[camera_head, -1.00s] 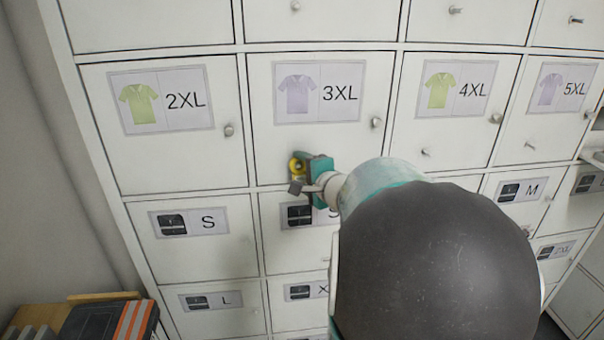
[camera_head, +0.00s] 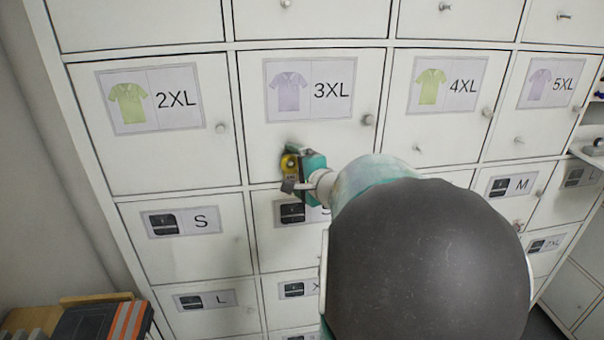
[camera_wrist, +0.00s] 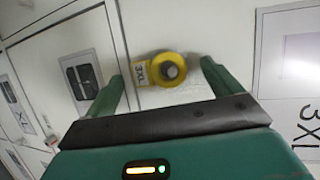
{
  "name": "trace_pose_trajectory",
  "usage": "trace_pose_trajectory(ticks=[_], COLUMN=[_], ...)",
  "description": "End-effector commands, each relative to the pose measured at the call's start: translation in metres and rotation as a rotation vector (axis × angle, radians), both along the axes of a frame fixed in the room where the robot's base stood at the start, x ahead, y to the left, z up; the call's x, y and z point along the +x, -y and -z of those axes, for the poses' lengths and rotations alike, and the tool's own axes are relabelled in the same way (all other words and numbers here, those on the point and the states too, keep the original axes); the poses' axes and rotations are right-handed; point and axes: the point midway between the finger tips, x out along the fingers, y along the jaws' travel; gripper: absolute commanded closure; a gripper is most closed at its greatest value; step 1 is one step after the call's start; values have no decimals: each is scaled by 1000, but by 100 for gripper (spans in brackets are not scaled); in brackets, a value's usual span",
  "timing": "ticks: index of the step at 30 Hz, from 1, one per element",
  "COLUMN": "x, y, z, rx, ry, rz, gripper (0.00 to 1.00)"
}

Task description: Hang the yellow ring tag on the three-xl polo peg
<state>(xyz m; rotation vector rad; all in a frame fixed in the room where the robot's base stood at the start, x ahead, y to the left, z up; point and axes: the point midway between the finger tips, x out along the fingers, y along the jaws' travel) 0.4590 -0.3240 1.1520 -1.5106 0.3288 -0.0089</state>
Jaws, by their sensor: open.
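The yellow ring tag (camera_wrist: 160,70) has a yellow flap marked 3XL. Its ring appears to sit around a grey peg (camera_wrist: 172,70) on the white door. The tag also shows in the head view (camera_head: 290,163), low and left on the 3XL polo door (camera_head: 262,140), below its purple shirt sign (camera_head: 310,87). My gripper (camera_wrist: 165,80) is open, with one green finger on each side of the tag and a gap to each. In the head view, my gripper (camera_head: 297,172) is close against that door. Whether the ring touches the door is hidden.
Neighbouring doors are 2XL (camera_head: 155,170) on the left and 4XL (camera_head: 440,130) on the right. The 3XL door has a round knob (camera_head: 369,119) on its right side. Black-sign doors lie below.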

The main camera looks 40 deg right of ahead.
Motion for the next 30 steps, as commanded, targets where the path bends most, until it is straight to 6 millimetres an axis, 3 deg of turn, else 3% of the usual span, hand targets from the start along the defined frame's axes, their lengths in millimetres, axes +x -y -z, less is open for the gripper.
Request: trace_pose_trajectory(ticks=[5, 21, 30], x=[-19, -119, -130], y=[-4, -25, -30], z=[-5, -27, -28], rx=[-3, -2, -1], ry=[2, 2, -2], rz=[2, 2, -6], gripper=[9, 9, 9])
